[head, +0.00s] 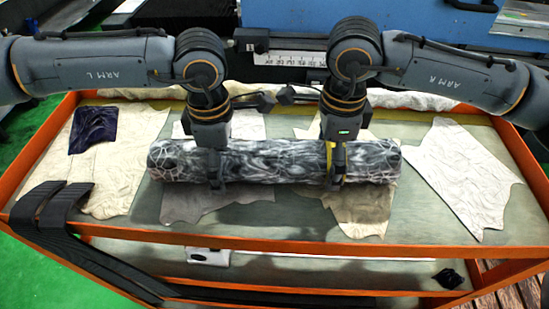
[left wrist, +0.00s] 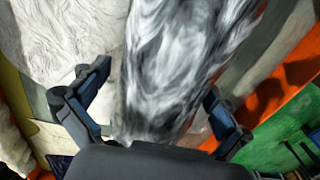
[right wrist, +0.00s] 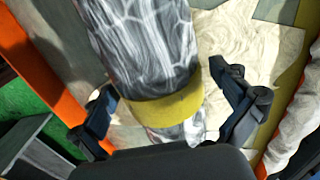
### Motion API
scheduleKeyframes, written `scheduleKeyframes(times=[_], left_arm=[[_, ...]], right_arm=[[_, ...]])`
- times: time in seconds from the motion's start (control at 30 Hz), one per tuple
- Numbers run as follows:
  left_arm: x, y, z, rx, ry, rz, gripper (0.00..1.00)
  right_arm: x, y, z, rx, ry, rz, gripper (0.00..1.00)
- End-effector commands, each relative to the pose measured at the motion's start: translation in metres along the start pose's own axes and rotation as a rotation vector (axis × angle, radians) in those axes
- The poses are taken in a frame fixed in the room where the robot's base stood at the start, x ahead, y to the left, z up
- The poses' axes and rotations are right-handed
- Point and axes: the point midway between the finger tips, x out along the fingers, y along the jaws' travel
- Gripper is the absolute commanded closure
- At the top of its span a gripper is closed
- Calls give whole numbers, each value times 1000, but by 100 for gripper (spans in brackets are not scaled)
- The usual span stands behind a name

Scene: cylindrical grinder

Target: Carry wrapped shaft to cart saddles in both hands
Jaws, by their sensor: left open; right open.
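The wrapped shaft (head: 270,162), a long roll in grey and white marbled wrap, lies lengthwise left to right over the orange-framed cart's top. A yellow band (right wrist: 165,107) circles it near my right gripper. My left gripper (head: 216,182) is over the shaft left of its middle, its open fingers on either side. My right gripper (head: 337,175) straddles it right of the middle at the yellow band, also open. The shaft shows between the spread fingers in the left wrist view (left wrist: 170,70) and the right wrist view. No saddles can be made out; the shaft's underside is hidden.
The cart top (head: 462,205) carries several pale cloths (head: 455,175) and a dark blue cloth (head: 93,130). Black ribbed strips (head: 50,205) hang over the left front corner. An orange rim (head: 270,243) edges the cart. A blue machine (head: 300,15) stands behind.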

Motion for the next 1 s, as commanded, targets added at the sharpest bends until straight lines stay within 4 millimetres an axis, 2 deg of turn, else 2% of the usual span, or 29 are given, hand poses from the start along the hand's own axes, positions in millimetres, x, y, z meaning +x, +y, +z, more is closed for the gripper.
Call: scheduleKeyframes(times=[0.2,0.23,0.63,1.0], left_arm=[[0,0,0,0,0,0,0],[0,0,0,0,0,0,4],[0,0,0,0,0,0,86],[-5,1,1,0,-3,6,87]], right_arm=[[0,0,0,0,0,0,0],[0,0,0,0,0,0,4],[0,0,0,0,1,1,86],[-5,-1,0,0,-2,-4,86]])
